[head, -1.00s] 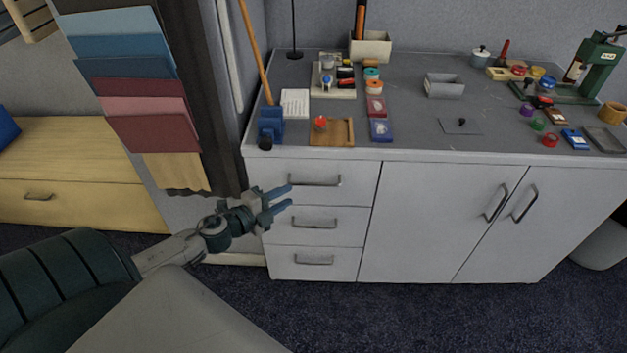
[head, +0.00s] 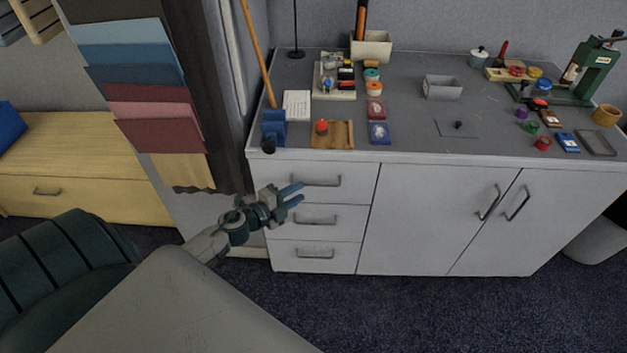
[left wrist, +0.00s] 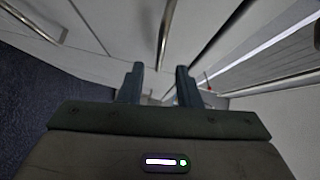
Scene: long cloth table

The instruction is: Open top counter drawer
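The top counter drawer (head: 350,188) is the uppermost of three white drawers at the left of the counter, and it is closed. Its grey bar handle (head: 318,182) runs level across its front. My left gripper (head: 293,194) is in front of the left part of the drawers, its fingertips just left of the top handle. The fingers are apart and empty; the left wrist view shows the gap between them (left wrist: 160,84). My right gripper is in neither view.
Below are the middle drawer handle (head: 315,220) and bottom drawer handle (head: 315,252). Cabinet doors (head: 440,220) stand to the right, also closed. Fabric samples (head: 150,105) hang at the left. A wooden bench (head: 70,170) stands behind my left arm. The countertop holds many small items.

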